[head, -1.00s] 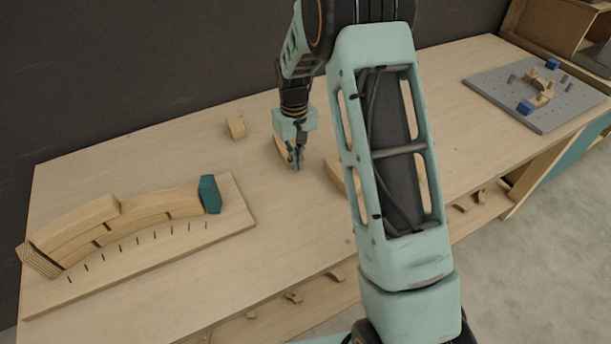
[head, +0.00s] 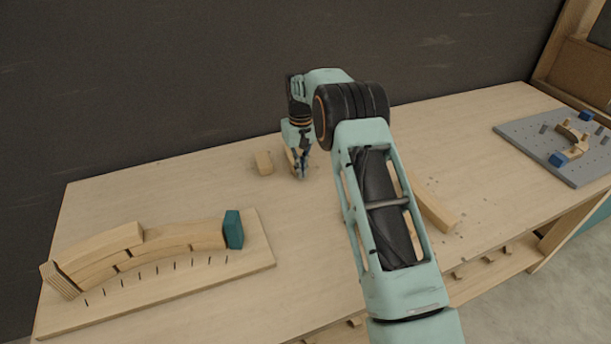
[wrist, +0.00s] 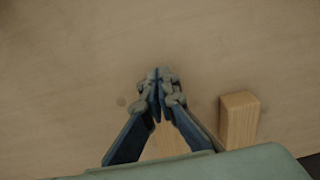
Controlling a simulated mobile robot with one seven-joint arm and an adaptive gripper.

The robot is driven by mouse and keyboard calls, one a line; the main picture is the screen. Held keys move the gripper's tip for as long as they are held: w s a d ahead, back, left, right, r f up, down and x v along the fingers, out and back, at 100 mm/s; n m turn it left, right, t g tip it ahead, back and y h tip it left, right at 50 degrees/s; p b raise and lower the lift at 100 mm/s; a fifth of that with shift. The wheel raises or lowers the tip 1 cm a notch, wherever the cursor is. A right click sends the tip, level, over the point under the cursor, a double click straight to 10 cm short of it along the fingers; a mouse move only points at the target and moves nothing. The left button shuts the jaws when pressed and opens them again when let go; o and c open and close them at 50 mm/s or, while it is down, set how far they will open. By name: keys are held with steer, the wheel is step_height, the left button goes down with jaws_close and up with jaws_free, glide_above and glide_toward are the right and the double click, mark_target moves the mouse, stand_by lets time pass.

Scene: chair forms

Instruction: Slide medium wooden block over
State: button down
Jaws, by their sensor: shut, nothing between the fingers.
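My gripper (head: 301,174) is low over the middle back of the table, with its fingers together and nothing between them. The wrist view shows the shut fingertips (wrist: 160,80) close to the tabletop. A pale wooden block (head: 290,158), probably the medium one, is mostly hidden behind my gripper. Part of it shows between the fingers' bases in the wrist view (wrist: 168,145); I cannot tell if they touch. A smaller wooden block (head: 264,162) stands just left of my gripper. A block also stands right of the fingers in the wrist view (wrist: 238,118). A longer block (head: 432,206) lies right of my arm.
A board (head: 235,273) with a curved wooden form and a teal block (head: 233,229) is at the left. A grey pegboard (head: 545,150) is at the far right. A dark wall runs behind the table (head: 190,180). The table's centre-left is clear.

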steer(key=shift+w+a, duration=0.2)
steer(key=shift+w, duration=0.3)
steer(key=shift+w+a, duration=0.15)
steer(key=shift+w, duration=0.35)
steer(key=shift+s, duration=0.1)
